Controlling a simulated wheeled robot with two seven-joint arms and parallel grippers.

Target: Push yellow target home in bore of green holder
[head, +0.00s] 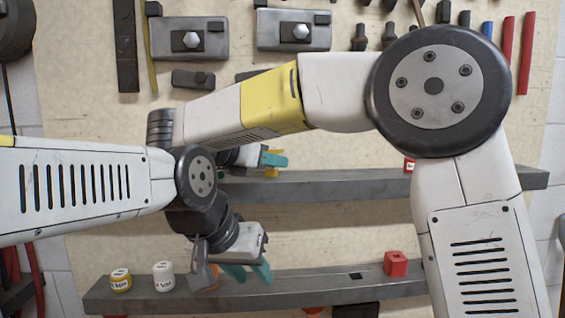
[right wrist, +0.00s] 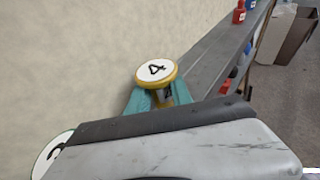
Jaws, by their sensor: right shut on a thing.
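The yellow target (right wrist: 157,70) has a round white face marked 4 and a yellow rim. My right gripper (right wrist: 158,97) is shut on it, teal fingers on either side. In the head view this gripper (head: 272,160) is just above the upper ledge, with bits of yellow at its fingers. A green-rimmed white disc (right wrist: 50,157) shows at the lower left of the right wrist view, mostly hidden by my gripper body. A small green patch (head: 221,174) shows at the upper ledge's left end; I cannot tell whether either is the green holder. My left gripper (head: 249,274) is open over the lower ledge.
The upper ledge (head: 340,187) carries a red block (head: 410,165). The lower ledge (head: 320,290) carries a yellow jar (head: 121,280), a white jar (head: 163,276), an orange thing beside my left gripper, and a red block (head: 395,263). Tools hang on the board above. My arms hide part of the board.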

